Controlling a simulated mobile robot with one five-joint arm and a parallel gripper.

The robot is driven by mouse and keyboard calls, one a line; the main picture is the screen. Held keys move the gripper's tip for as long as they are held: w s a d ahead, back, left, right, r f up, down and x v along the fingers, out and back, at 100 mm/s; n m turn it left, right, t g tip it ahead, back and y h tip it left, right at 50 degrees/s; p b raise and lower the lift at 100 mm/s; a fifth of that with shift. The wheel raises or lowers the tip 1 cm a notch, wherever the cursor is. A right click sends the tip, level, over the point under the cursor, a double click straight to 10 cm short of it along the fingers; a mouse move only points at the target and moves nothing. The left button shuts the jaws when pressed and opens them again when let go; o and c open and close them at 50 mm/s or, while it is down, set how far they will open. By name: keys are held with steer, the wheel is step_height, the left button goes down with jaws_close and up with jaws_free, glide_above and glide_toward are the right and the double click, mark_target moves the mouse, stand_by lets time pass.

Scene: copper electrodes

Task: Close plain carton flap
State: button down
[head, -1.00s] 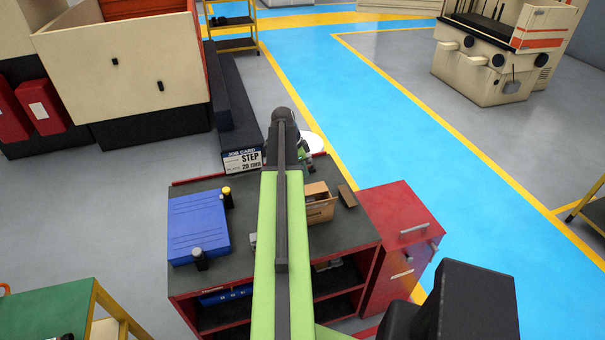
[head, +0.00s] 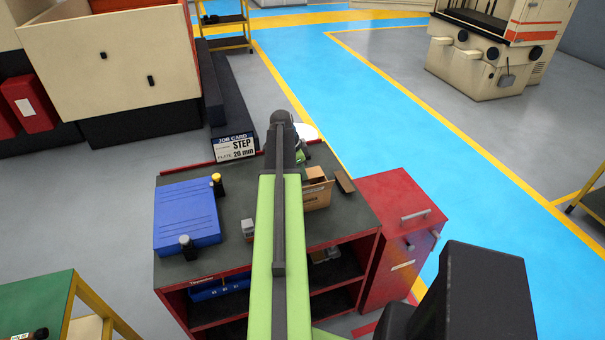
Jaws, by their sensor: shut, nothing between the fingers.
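An open-topped brown carton (head: 317,197) stands on the dark top of the red workbench (head: 236,262), just right of my arm. A lighter panel shows at its upper edge; I cannot tell whether this is the flap. A brown slab-like piece (head: 345,182) lies to the right of the carton; I cannot tell whether it is joined to it. My green arm reaches over the bench and hides the carton's left side. Part of my wrist shows beyond the carton, but the fingers are hidden behind the arm.
A blue case (head: 187,218) with dark bottles beside it lies at the bench's left. A small grey object (head: 248,228) sits near my arm. A job card (head: 236,148) stands at the back. A red cabinet (head: 400,225) adjoins the right side. Blue floor beyond is clear.

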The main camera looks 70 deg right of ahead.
steer(key=shift+r+p, duration=1.35)
steer(key=s+p+v, duration=0.1)
steer(key=p+v, duration=1.1)
steer(key=shift+r, duration=0.5)
steer(key=shift+w+d, duration=0.1)
